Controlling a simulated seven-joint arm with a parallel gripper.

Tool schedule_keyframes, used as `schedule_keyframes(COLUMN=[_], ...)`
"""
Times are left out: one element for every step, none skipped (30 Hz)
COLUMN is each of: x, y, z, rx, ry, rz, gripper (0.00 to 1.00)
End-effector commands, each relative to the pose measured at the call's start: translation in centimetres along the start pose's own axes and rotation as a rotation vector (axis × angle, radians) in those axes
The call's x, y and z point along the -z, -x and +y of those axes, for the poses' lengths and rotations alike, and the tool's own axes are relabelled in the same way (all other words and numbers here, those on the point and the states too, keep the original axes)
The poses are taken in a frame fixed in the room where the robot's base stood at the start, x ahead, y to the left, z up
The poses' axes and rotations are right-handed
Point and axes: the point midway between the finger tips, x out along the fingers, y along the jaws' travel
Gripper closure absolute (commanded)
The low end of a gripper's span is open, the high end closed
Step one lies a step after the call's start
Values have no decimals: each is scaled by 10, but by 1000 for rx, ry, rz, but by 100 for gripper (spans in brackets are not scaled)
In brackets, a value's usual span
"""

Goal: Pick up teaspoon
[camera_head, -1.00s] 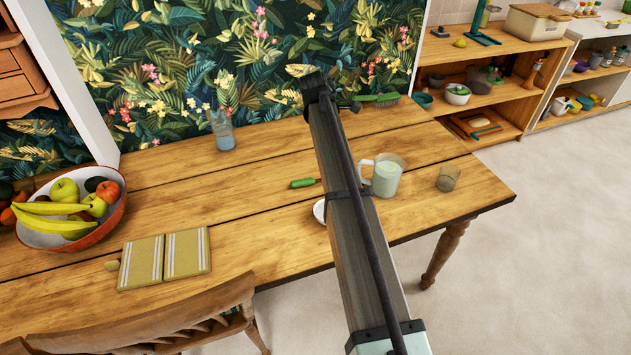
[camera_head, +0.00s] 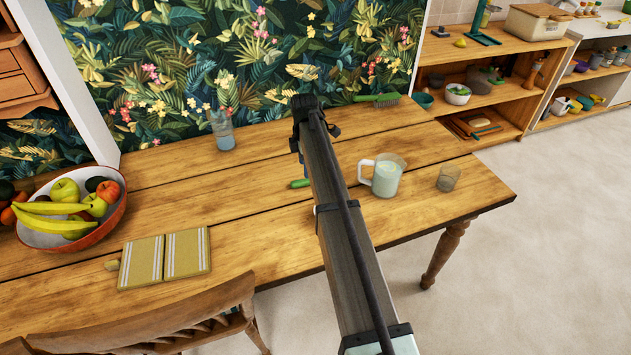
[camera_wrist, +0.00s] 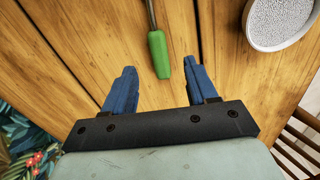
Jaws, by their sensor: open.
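The teaspoon shows in part in the wrist view as a green handle (camera_wrist: 158,55) with a thin metal shaft running off the top edge; its bowl is out of view. In the head view only the end of the green handle (camera_head: 299,184) shows, left of my arm, which hides the rest. My gripper (camera_wrist: 160,76) has two blue fingers, open and empty.
A white oval dish with a speckled surface (camera_wrist: 280,20) lies right in the wrist view. In the head view, a mug (camera_head: 385,178) and a small glass (camera_head: 448,178) stand right of my arm.

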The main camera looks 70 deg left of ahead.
Motion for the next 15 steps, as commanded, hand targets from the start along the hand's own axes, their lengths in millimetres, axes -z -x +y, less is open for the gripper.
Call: schedule_keyframes(x=[0,0,0,0,0,0,0,0,0,-1,-1,-1,-1,-1,-1], y=[-6,-8,-9,-10,-11,-13,-14,-16,-20,-23,-26,-32,-36,-40,-45], z=[0,0,0,0,0,0,0,0,0,1,1,1,1,2,2], rx=[1,1,1,1,1,0,0,1,1,1,1,1,2,2,2], ry=[0,0,0,0,0,0,0,0,0,0,0,0,0,0,0], rz=[0,0,0,0,0,0,0,0,0,0,0,0,0,0,0], gripper=[43,43,43,43,43,43,43,43,43,43,43,43,43,43,43])
